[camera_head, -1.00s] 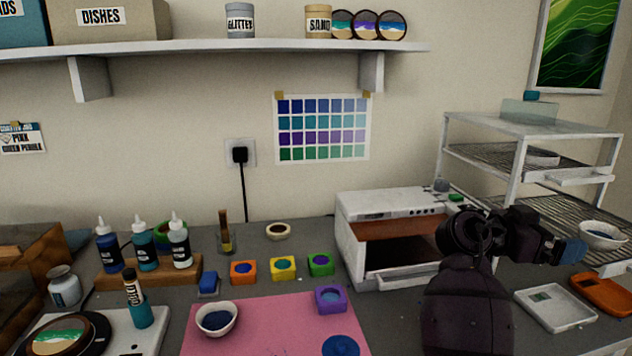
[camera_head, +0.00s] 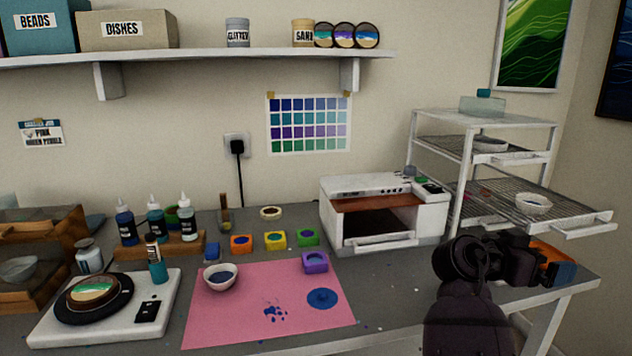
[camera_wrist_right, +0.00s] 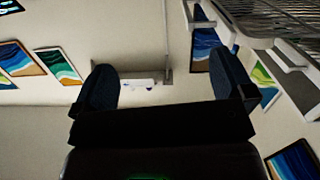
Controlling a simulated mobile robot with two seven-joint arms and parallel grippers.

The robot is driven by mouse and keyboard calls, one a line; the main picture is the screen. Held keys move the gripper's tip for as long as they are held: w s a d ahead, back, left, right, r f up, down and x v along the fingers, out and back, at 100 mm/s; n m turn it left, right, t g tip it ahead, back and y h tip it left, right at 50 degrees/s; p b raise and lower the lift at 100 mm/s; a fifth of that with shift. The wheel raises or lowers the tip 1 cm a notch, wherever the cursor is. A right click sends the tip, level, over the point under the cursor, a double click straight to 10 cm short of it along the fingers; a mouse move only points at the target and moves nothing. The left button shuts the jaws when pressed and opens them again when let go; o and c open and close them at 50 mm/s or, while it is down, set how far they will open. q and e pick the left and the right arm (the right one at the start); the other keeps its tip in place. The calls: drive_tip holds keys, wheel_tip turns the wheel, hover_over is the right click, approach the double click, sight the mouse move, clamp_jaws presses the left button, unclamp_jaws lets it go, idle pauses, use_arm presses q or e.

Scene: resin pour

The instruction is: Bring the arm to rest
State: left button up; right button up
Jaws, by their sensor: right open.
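My right arm comes up from the lower right in the head view. Its gripper (camera_head: 562,273) points to the right, over the right part of the table and in front of an orange tray (camera_head: 553,252), which it partly hides. In the right wrist view the two dark fingers (camera_wrist_right: 163,82) stand wide apart. My left gripper is in neither view.
A wire rack (camera_head: 484,123) with a bowl (camera_head: 533,203) on its extended shelf stands close behind the right arm. A white oven (camera_head: 384,188) is to its left. A pink mat (camera_head: 240,325) bears a bowl (camera_head: 221,277) and blue spills. A scale (camera_head: 55,325) stands far left.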

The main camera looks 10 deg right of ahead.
drive_tip(key=s+a+f+n+t+y, duration=0.2)
drive_tip(key=s+f+n+y, duration=0.4)
drive_tip(key=f, duration=0.5)
drive_tip(key=s+a+f+n+t+y, duration=0.15)
drive_tip(key=s+f+n, duration=0.35)
drive_tip(key=s+f, duration=0.55)
drive_tip(key=s+a+f+n+g+y, duration=0.1)
drive_tip(key=s+a+f+n+y, duration=0.25)
drive_tip(key=s+a, duration=0.4)
drive_tip(key=s+a+f+n+g+y, duration=0.2)
drive_tip(key=s+a+f+y, duration=0.3)
drive_tip(key=s, duration=0.6)
drive_tip(key=w+a+f+n+t+p, duration=0.1)
drive_tip(key=w+f+t+p, duration=0.2)
drive_tip(key=w+t, duration=0.6)
drive_tip(key=shift+w+f+t+y, duration=0.25)
drive_tip(key=shift+f+t+y, duration=0.15)
drive_tip(key=shift+f+t, duration=0.05)
